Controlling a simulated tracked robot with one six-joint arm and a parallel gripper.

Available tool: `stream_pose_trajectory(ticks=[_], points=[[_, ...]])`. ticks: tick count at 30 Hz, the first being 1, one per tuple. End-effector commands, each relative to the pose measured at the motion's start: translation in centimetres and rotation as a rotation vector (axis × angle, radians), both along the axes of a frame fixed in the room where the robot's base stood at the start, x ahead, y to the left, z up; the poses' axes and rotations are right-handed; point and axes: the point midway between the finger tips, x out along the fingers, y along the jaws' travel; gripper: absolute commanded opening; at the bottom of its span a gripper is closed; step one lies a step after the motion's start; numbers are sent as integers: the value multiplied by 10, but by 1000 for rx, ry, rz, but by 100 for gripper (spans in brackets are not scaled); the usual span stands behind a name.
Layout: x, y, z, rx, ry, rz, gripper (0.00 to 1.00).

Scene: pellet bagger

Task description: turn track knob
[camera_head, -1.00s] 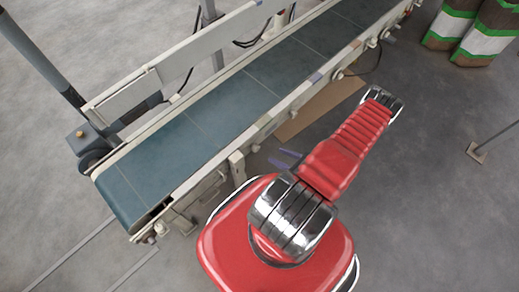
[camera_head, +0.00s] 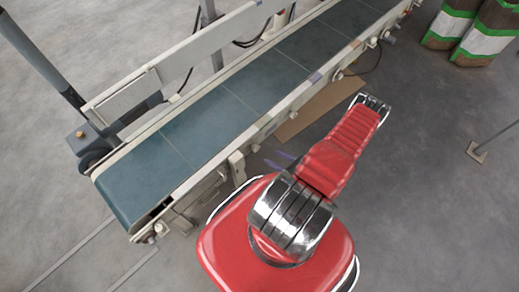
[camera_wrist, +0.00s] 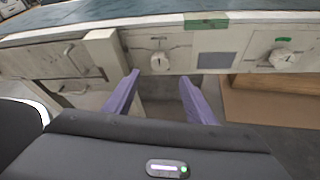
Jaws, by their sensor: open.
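In the wrist view a round white knob (camera_wrist: 160,62) with a dark pointer mark sits on the conveyor's pale side panel, with small markings around it. A second white knob (camera_wrist: 284,59) is on the panel at the right, under a green label. The labels are too small to read, so I cannot tell which is the track knob. My gripper (camera_wrist: 160,76) is open, its two purple fingers apart on either side below the first knob. Nothing is between them, and contact does not show. In the head view my gripper (camera_head: 278,159) is partly hidden beside the conveyor's near side.
The conveyor's blue belt (camera_head: 190,133) runs diagonally above the panel. A grey square (camera_wrist: 217,61) lies between the two knobs. A handled panel (camera_wrist: 72,60) is at left. A cardboard sheet (camera_head: 306,112) lies on the floor. Striped sacks (camera_head: 487,35) stand far right.

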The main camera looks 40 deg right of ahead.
Motion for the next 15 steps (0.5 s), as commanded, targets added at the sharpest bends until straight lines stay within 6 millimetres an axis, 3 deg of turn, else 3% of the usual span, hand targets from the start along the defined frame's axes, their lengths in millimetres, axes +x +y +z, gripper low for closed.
stream_pose_trajectory(ticks=[15], points=[[51,7,-21,0,0,3,51]])
